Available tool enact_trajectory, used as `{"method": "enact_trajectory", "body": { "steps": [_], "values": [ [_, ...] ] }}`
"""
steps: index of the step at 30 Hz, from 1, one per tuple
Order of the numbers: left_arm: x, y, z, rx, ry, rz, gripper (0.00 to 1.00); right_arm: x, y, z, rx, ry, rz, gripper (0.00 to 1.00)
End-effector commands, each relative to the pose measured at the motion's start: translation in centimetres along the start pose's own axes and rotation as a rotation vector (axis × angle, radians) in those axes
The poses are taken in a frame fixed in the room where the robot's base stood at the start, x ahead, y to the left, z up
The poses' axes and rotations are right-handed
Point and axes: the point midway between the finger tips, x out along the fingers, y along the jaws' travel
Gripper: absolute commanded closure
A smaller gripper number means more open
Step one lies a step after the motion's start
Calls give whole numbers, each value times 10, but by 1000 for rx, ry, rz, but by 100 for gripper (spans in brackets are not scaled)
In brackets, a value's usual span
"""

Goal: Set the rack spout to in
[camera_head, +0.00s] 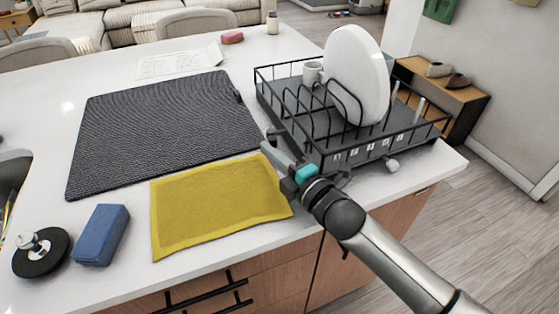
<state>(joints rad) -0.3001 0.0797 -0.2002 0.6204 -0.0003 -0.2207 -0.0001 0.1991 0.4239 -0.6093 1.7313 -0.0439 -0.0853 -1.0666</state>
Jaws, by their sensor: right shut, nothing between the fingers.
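The black wire dish rack (357,155) stands on the white counter near its right edge. A large white plate and a white mug are in it. A small pale rounded piece (392,164) sticks out low at the rack's front side; I cannot tell for sure whether it is the spout or how it is set. My right gripper (268,147) is at the rack's left front corner, shut and empty, pointing left. My right arm comes in from the lower right and covers part of the counter in front of the rack. My left gripper is not in view.
A yellow cloth (215,205) lies just left of my right gripper, with a dark ribbed mat (160,130) behind it. A blue sponge (101,235) and a black round stopper (42,252) are at the left. The counter's front edge runs below.

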Motion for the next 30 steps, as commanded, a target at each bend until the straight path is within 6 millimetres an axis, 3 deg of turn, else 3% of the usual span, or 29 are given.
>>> {"method": "enact_trajectory", "body": {
  "steps": [14, 22, 30],
  "values": [
    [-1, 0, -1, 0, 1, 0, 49, 3, 0, 1, -1, 0, -2, 100],
    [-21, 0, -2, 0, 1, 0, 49, -7, 2, 19, -3, -2, -3, 100],
    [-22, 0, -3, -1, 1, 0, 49, -9, 0, 24, -2, -2, -2, 100]
  ]
}}
